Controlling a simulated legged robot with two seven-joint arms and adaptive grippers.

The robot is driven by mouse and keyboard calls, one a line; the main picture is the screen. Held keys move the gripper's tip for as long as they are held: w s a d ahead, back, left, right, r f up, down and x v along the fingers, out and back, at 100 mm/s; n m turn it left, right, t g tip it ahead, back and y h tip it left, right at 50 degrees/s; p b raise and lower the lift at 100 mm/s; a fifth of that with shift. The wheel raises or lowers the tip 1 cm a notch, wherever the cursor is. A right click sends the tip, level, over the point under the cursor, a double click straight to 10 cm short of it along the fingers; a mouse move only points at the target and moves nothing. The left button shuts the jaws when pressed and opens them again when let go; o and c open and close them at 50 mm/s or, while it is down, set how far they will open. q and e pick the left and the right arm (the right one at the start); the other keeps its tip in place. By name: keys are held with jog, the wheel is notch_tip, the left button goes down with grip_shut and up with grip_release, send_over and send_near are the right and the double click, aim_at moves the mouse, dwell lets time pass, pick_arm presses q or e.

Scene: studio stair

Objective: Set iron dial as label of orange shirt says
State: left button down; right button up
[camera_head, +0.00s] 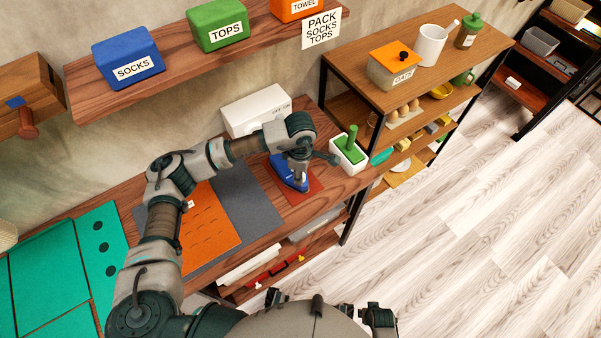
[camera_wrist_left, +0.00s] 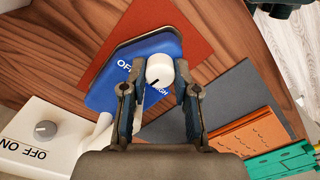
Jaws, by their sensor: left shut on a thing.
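The blue iron (camera_head: 283,176) lies on a red-brown mat (camera_head: 312,196) on the wooden table; it also shows in the left wrist view (camera_wrist_left: 108,92). The orange shirt (camera_head: 208,222) lies folded left of the iron. Its small label (camera_head: 191,204) is too small to read. My right gripper is not visible.
A white box (camera_head: 257,112) stands behind the iron; its grey OFF/ON knob (camera_wrist_left: 46,130) shows in the left wrist view. Grey cloth (camera_head: 250,205) lies between shirt and iron. A shelf (camera_head: 180,62) overhangs behind.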

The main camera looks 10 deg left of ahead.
pick_arm(q)
jog(key=shift+n, duration=0.4)
jog(key=c, duration=0.9)
grip_release()
jog(key=shift+o, duration=0.2)
jog(key=shift+r, duration=0.1)
notch_tip(320, 180, up, 12)
jog(key=shift+w, duration=0.1)
